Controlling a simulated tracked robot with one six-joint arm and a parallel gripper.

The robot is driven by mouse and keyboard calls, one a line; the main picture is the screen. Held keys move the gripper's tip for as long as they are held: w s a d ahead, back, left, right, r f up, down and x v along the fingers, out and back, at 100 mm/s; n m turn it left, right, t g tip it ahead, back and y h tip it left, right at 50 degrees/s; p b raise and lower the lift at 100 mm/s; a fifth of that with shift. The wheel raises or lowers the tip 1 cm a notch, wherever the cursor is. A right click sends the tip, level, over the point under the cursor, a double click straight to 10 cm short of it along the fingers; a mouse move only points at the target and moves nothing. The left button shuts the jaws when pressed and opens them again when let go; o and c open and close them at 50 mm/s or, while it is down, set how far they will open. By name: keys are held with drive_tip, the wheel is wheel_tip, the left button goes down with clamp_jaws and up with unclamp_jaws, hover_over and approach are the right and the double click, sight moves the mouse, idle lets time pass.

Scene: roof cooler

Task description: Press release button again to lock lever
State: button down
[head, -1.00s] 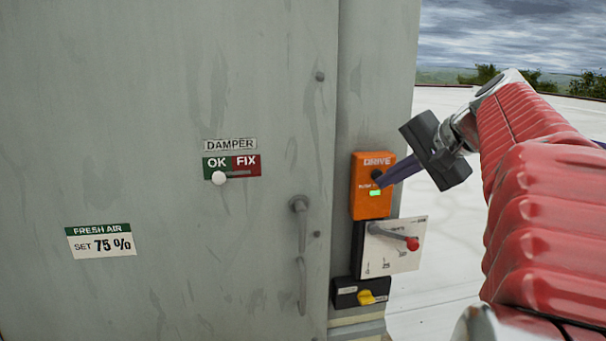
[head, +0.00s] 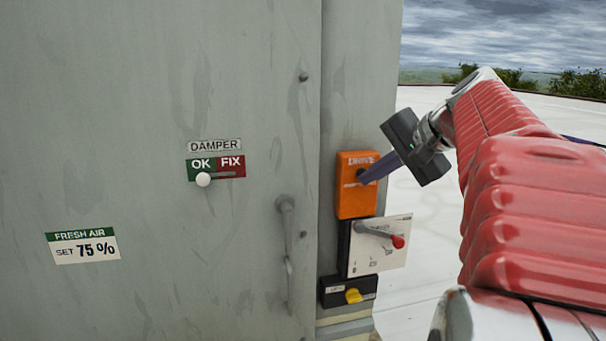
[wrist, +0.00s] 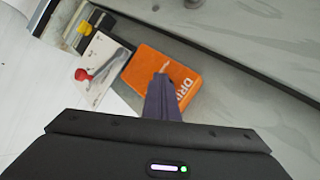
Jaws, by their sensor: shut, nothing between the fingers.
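The orange drive box (head: 356,205) is on the narrow grey panel right of the cabinet door. My gripper (head: 363,179) is shut and empty, its fingertips at the upper middle of the box face, over the spot of the dark button. The fingers hide the button; I cannot tell whether it is pressed in. In the wrist view the tips (wrist: 160,78) also overlap the orange box (wrist: 142,68). No green light shows on the box. Below it, a lever with a red knob (head: 398,241) points right across a white plate (head: 372,262); it also shows in the wrist view (wrist: 82,75).
A yellow rotary switch (head: 353,296) sits on a black box under the plate. A door handle (head: 287,240) stands out left of the panel. Farther left is a damper slider with a white knob (head: 203,180) under OK. The white roof to the right is open.

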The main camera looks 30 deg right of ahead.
drive_tip(key=shift+s+a, duration=0.2)
drive_tip(key=shift+s, duration=0.35)
drive_tip(key=s+a, duration=0.1)
drive_tip(key=s, duration=0.4)
drive_tip(key=shift+s+a, duration=0.3)
drive_tip(key=shift+s, duration=0.1)
idle(0.5)
